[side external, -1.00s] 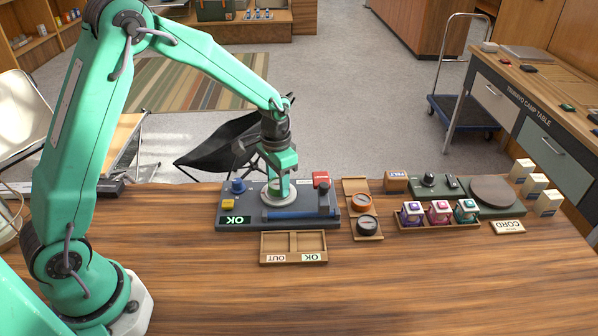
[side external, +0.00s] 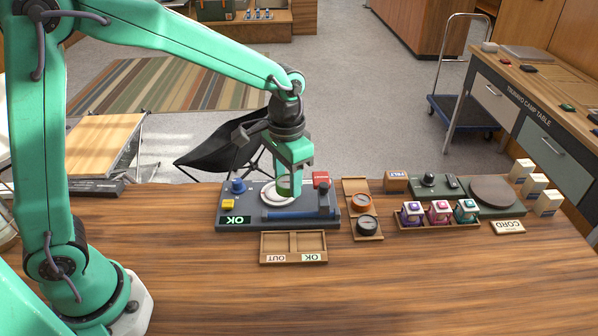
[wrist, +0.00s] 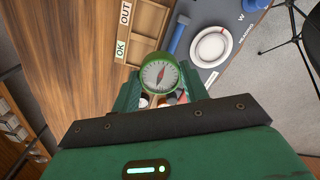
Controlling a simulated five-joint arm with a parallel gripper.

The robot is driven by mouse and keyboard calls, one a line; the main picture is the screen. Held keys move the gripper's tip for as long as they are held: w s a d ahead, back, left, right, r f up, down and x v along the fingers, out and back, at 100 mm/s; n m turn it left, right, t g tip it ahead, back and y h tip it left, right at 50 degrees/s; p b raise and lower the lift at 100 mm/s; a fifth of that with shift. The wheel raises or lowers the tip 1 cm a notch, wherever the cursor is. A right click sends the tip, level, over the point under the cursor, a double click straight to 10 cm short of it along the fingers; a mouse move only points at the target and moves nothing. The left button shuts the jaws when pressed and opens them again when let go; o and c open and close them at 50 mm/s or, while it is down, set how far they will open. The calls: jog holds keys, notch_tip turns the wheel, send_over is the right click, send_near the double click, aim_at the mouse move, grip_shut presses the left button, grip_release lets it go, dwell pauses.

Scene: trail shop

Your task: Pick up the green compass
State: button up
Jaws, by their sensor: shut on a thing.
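The green compass (wrist: 160,76), with a white dial and a red needle, is between my gripper's fingers in the wrist view. In the side view the green compass (side external: 284,188) shows at the tip of my gripper (side external: 291,182), partly hidden by the fingers. My gripper is shut on it and holds it above the grey test station (side external: 240,208). The station's round white seat (side external: 270,196) lies just to the left of and below it. That white seat (wrist: 208,46) is bare in the wrist view.
A two-part OUT/OK tray (side external: 293,234) stands in front of the station. To the right, a wooden holder (side external: 350,184) bears an orange compass (side external: 362,202) and a black compass (side external: 367,226). Several small lanterns (side external: 439,212) stand farther right. The front table is clear.

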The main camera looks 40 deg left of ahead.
jog(key=shift+s+d+r, duration=0.25)
jog(key=shift+d, duration=0.1)
dwell(0.4)
send_over(310, 243)
notch_tip(310, 243, down, 7)
dwell(0.3)
jog(key=shift+f, duration=0.15)
jog(key=shift+f, duration=2.1)
jog(key=shift+f, duration=0.95)
dwell(1.3)
